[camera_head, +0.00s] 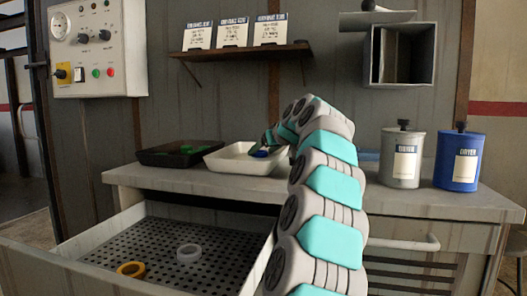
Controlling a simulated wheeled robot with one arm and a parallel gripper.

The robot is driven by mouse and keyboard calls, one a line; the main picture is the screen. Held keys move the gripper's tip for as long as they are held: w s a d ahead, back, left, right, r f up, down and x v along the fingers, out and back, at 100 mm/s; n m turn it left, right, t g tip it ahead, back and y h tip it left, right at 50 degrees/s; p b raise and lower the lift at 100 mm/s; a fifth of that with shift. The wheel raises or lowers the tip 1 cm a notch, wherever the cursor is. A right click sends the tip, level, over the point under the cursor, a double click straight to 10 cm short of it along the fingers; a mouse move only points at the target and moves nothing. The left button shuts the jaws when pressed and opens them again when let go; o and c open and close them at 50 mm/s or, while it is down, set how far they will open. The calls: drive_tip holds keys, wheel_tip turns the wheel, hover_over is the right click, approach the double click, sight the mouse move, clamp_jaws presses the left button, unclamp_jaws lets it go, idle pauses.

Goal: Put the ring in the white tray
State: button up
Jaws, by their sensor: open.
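The white tray (222,165) stands on the counter, left of my arm. A small blue object (260,154), perhaps a ring, shows at the tray's right side, right under my gripper (268,144); its shape is too small to tell. My gripper is open over that side of the tray, small and partly hidden by my arm. A yellow ring (131,269) and a pale grey ring (189,252) lie apart on the perforated floor of the open drawer (150,232).
A black tray (150,158) with green items stands left of the white tray. A grey canister (402,160) and a blue canister (459,162) stand on the counter (440,204) at right. A shelf with cards (245,53) hangs above. The open drawer juts forward.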

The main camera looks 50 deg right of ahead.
drive_tip(key=shift+r, duration=0.2)
drive_tip(key=v, duration=0.7)
drive_tip(key=shift+s, duration=0.25)
